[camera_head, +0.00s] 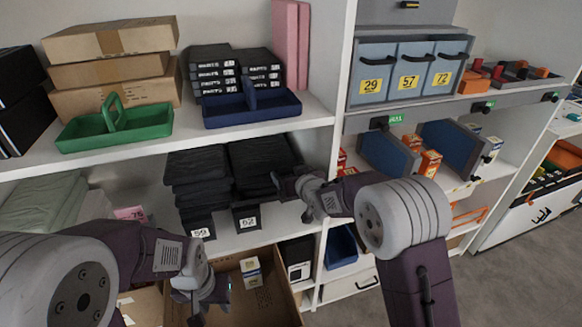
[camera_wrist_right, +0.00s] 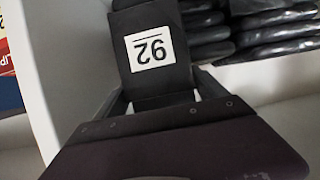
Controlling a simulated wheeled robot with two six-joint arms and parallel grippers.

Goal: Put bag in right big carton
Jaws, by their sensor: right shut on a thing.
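Black bags lie in two stacks on the middle shelf, a left stack (camera_head: 200,180) and a right stack (camera_head: 258,160). My right gripper (camera_head: 282,186) is at the right side of the right stack. In the right wrist view its fingers sit on either side of a black bag (camera_wrist_right: 150,20) with a white number label, shut on it.
Part of another carton (camera_head: 143,304) shows to the left, mostly behind my left arm. The upper shelf holds a green tray (camera_head: 115,135) and a blue tray (camera_head: 245,108). A white upright panel (camera_head: 338,90) stands right of the bags.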

